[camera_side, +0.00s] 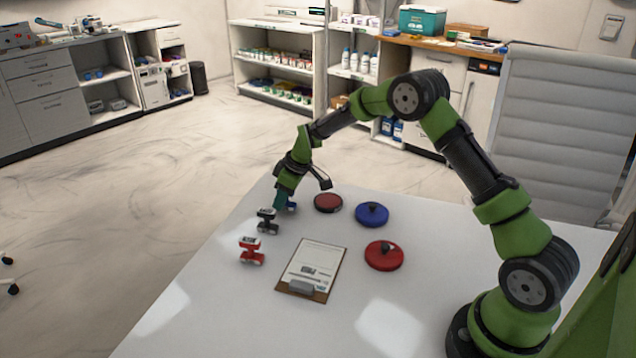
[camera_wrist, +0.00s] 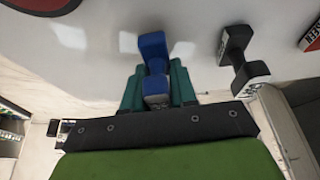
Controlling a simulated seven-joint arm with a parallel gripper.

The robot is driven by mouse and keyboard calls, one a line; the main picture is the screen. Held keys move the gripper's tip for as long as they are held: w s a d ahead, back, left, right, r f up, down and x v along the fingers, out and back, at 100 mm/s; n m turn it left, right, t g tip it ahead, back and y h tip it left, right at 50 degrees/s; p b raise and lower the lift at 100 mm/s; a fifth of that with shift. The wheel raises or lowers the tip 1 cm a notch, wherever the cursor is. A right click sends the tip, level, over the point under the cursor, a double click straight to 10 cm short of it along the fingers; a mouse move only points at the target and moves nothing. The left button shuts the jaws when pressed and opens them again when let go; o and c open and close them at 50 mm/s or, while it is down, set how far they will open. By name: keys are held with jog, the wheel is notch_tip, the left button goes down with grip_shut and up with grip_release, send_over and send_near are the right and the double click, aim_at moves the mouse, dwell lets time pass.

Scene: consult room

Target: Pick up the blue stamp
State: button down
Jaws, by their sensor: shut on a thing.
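The blue stamp (camera_wrist: 153,47) is between the two teal fingers of my gripper (camera_wrist: 157,88) in the wrist view. The fingers are shut on it, one on each side. In the side view my gripper (camera_side: 284,200) points down at the far left part of the white table, and only a bit of the blue stamp (camera_side: 292,206) shows beside the fingers. I cannot tell whether the stamp touches the table. A black stamp (camera_side: 267,221) stands close by, nearer the camera; it also shows right of my gripper in the wrist view (camera_wrist: 236,42).
On the white table (camera_side: 200,310) lie a clipboard (camera_side: 311,268) with paper, a blue round lidded pad (camera_side: 372,214), a red round lidded pad (camera_side: 384,255) and a dark red open pad (camera_side: 328,202). The table's left edge is close to the stamps. The front of the table is clear.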

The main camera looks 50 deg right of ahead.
notch_tip(320, 180, up, 3)
jog(key=shift+f, duration=0.1)
jog(key=s, duration=0.5)
jog(key=s+a, duration=0.1)
jog(key=s, duration=0.4)
jog(key=s+r, duration=0.1)
jog(key=s, duration=0.5)
jog(key=shift+a, duration=0.2)
